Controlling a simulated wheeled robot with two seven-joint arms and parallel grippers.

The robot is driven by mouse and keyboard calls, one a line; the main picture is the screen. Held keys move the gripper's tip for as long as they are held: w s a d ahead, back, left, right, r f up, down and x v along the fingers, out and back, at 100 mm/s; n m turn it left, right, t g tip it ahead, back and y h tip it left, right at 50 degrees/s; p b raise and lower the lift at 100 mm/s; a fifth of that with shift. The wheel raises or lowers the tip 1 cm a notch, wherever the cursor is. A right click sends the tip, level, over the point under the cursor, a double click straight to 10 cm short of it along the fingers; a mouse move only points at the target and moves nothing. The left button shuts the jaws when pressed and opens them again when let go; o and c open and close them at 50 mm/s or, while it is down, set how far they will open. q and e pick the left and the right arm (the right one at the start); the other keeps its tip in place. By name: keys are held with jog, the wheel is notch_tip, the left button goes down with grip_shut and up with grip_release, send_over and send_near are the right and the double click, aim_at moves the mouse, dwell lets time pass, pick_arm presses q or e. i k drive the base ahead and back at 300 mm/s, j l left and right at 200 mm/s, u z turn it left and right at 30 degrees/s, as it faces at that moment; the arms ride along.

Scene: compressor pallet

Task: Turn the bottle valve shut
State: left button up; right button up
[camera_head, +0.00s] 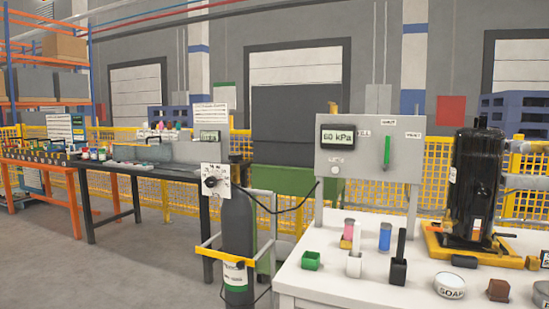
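A tall dark gas bottle (238,222) stands upright in a cart with a yellow bar (225,256), left of the white table. It has a white label and a green band low down. A black round knob (210,181), which looks like the bottle valve, sits at its top left in front of a white printed card (224,174). I cannot tell whether the valve is open or shut. A black hose (285,210) runs from the bottle top toward the grey panel (371,163), whose display reads 60 kPa. Neither of my grippers is in view.
The white table (330,285) at right holds a black compressor (473,185) on a yellow base, small cups, blocks and a soap tin (449,285). A dark workbench (150,172) stands behind the bottle. Open floor (150,265) lies left of the bottle.

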aim_at(235, 157)
jog(key=i+j+z, duration=0.1)
jog(key=z, duration=0.4)
jog(key=j+z, duration=0.15)
jog(key=z, duration=0.35)
jog(key=i+j+z, duration=0.1)
jog(key=z, duration=0.4)
jog(key=j+z, duration=0.25)
jog(key=z, duration=0.25)
